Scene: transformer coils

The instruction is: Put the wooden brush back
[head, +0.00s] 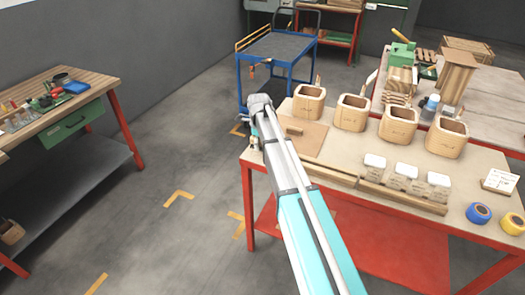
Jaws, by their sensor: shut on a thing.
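My arm reaches across the front left of the wooden-topped workbench (350,160). My gripper (255,143) hangs from the wrist at the bench's left edge, small and partly hidden by the arm. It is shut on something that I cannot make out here. I cannot pick out the wooden brush with certainty. A small wooden block (293,131) lies on a flat brown board (307,140) just right of my gripper. Thin wooden handles (317,81) stick up behind the square wooden coil forms (308,103); what they belong to is hidden.
Several coil forms stand along the bench, with white-topped blocks (375,163) on a wooden strip in front. Blue tape (478,213) and yellow tape (512,223) lie at right. A blue cart (277,46) stands behind. A tool bench (95,88) is at left, with clear floor between.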

